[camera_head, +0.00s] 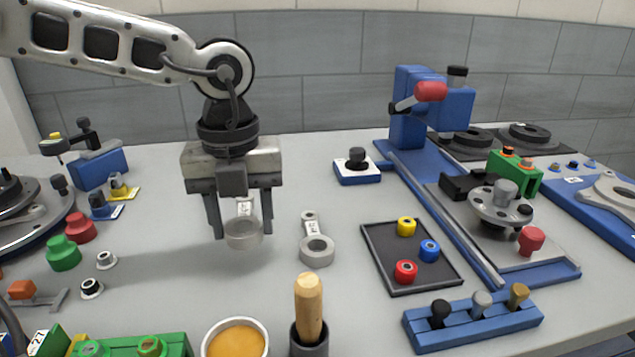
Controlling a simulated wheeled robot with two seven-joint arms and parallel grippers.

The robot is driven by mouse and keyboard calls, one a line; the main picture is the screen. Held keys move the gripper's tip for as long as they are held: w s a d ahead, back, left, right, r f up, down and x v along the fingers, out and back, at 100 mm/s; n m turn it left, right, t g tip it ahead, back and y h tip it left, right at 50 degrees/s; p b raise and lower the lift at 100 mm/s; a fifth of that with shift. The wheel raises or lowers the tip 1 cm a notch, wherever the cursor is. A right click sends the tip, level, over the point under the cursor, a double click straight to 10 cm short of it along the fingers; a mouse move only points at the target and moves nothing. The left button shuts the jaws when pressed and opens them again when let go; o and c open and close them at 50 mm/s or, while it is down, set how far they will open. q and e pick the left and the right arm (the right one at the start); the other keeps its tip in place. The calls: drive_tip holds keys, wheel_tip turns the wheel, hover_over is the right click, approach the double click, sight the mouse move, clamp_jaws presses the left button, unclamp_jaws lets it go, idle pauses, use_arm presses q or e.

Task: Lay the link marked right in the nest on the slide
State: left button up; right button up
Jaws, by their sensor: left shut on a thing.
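My left gripper (240,225) points down over the left middle of the table. It is shut on a grey link (244,234) with a ring end and a small white label, which hangs between the fingers. A second grey link (317,250) with a white label lies on the table just right of the gripper. The lettering on both labels is too small to read. The slide (470,220) is a grey plate beside a blue rail at the right. It bears a round metal piece with a knob (504,195). I cannot make out the nest clearly. My right gripper is out of view.
A dark tray (375,262) with red, blue and yellow rings lies between the second link and the slide. A blue press (408,125) with a red-ended handle stands behind. A wooden-handled tool (308,305) stands upright in front. A blue pin rack (475,325) is at front right.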

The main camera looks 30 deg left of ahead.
sight(249, 264)
use_arm(q)
wheel_tip(249, 264, down, 5)
drive_tip(key=shift+r+b, duration=0.1)
drive_tip(key=shift+b, duration=0.7)
